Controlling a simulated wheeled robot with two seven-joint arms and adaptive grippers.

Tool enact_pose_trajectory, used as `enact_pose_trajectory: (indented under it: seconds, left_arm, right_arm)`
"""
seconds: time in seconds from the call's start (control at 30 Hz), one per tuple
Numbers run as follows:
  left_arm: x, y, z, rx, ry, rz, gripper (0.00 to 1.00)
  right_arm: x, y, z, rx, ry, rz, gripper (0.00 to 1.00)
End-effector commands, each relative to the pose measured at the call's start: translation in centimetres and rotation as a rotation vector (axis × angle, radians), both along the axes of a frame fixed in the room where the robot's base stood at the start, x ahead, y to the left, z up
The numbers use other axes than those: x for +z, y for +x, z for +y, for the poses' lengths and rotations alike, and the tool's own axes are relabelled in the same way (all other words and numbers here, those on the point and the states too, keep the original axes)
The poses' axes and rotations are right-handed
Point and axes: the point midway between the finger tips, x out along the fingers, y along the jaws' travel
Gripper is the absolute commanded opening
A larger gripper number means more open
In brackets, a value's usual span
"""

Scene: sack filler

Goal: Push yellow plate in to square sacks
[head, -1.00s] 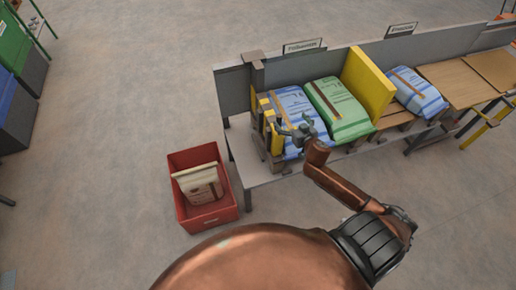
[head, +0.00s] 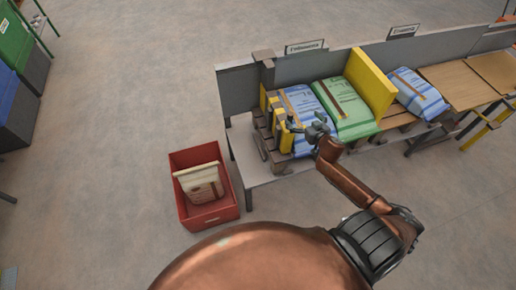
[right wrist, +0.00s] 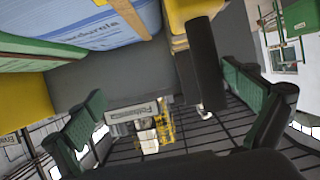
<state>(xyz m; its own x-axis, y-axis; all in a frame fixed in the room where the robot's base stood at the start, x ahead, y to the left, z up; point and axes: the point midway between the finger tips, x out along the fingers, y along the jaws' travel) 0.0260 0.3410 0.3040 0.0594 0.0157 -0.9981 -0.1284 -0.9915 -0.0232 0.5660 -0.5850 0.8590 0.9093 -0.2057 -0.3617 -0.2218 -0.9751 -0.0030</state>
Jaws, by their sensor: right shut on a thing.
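The yellow plate (head: 281,131) stands upright at the left end of the bench, against the left side of a blue-and-white sack (head: 306,105). A green-and-white sack (head: 346,106) lies to the right, up against a larger yellow panel (head: 370,84). My right gripper (head: 318,128) is at the front edge of the blue sack. In the right wrist view a black handle (right wrist: 202,65) beside a yellow part lies between my fingers; the gripper is shut on it, though its fingers look wide apart. My left gripper is not in view.
A red bin (head: 208,213) with a pale sack (head: 199,184) stands on the floor left of the bench. Another blue sack (head: 420,93) lies beyond the larger panel. A grey back wall (head: 237,90) runs behind the bench.

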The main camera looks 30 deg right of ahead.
Motion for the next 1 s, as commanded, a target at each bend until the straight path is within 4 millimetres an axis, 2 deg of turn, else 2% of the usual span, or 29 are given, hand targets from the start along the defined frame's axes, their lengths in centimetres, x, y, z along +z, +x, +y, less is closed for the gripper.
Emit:
enact_pose_trajectory:
  seconds: [0.03, 0.7, 1.0]
  left_arm:
    - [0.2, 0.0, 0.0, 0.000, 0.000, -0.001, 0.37]
    - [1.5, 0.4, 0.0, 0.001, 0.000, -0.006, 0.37]
    - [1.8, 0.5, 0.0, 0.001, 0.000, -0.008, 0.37]
  right_arm:
    - [-0.2, -0.7, -1.5, -0.033, -0.009, 0.013, 0.90]
    - [-0.1, 1.1, 3.4, -0.013, -0.004, 0.008, 0.90]
    - [0.0, 1.4, 4.6, -0.011, -0.005, 0.006, 0.90]
